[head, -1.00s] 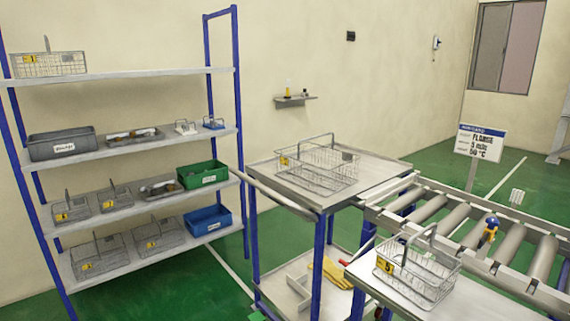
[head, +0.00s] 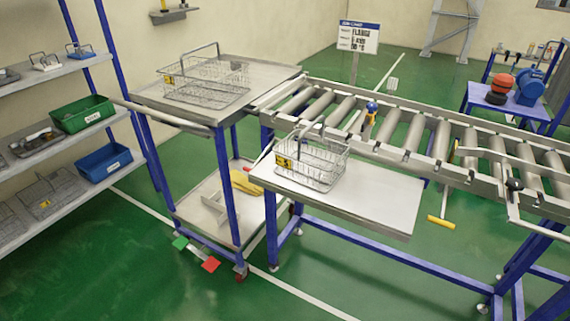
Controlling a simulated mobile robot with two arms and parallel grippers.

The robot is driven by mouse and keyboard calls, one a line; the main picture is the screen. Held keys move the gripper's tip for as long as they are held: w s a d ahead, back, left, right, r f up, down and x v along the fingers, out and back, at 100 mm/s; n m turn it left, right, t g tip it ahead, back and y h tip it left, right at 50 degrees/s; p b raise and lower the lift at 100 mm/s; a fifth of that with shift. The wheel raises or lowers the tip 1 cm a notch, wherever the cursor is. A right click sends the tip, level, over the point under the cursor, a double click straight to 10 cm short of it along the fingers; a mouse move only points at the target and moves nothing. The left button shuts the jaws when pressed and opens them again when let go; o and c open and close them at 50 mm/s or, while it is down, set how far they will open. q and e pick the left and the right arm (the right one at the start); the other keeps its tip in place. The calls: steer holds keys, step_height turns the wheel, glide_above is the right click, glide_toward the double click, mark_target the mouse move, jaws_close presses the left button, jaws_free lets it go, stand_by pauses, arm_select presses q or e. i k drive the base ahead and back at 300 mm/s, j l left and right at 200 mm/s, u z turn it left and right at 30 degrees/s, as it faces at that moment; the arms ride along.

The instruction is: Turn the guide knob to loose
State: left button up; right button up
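A black round knob (head: 514,184) stands on the near side of the roller conveyor (head: 420,158), at the right of the head view, beside a metal guide rail (head: 500,153). It looks like the guide knob, but it is small and I cannot read its setting. Neither of my grippers is in view.
A wire basket (head: 333,178) stands on the side shelf (head: 385,208) before the conveyor. Another basket (head: 241,87) is on a cart (head: 148,96). A yellow-handled lever (head: 441,222) hangs below the conveyor. Green floor (head: 370,285) is clear in front.

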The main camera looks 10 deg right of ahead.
mark_target(514, 184)
steer(key=z, duration=1.65)
